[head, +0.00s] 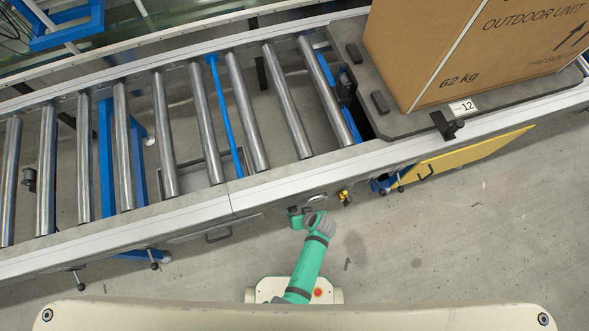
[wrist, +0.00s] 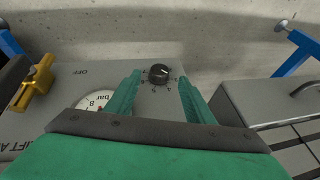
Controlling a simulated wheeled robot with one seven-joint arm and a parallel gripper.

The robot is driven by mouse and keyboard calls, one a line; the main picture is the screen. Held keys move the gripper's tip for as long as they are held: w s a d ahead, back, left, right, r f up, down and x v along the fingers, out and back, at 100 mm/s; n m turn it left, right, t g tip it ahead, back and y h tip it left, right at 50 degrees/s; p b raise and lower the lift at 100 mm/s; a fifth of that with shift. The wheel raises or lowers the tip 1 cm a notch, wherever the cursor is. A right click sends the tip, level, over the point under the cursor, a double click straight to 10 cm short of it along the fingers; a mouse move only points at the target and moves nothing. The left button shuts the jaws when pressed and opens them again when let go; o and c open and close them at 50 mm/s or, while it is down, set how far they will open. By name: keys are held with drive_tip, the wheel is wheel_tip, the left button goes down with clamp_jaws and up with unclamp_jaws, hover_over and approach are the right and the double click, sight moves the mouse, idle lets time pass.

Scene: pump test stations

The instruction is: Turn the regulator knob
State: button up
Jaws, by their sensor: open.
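The regulator knob (wrist: 160,73) is small, round and black, with a ring of numbers around it on a grey panel (wrist: 69,73). In the wrist view it shows between the tips of the two green fingers of my gripper (wrist: 159,79). The gripper is open, with a gap on both sides of the knob. I cannot tell how far the fingertips are from the panel. In the head view my gripper (head: 298,219) is at the conveyor's front side, and the knob is not visible there.
A round pressure gauge (wrist: 92,101), partly hidden by my gripper, sits beside the knob. A grey drawer unit (wrist: 262,105) is at the right. A yellow panel (head: 470,156) juts out below the carton (head: 470,50).

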sight(294, 212)
drive_tip(key=shift+x, duration=2.95)
drive_tip(key=c, duration=1)
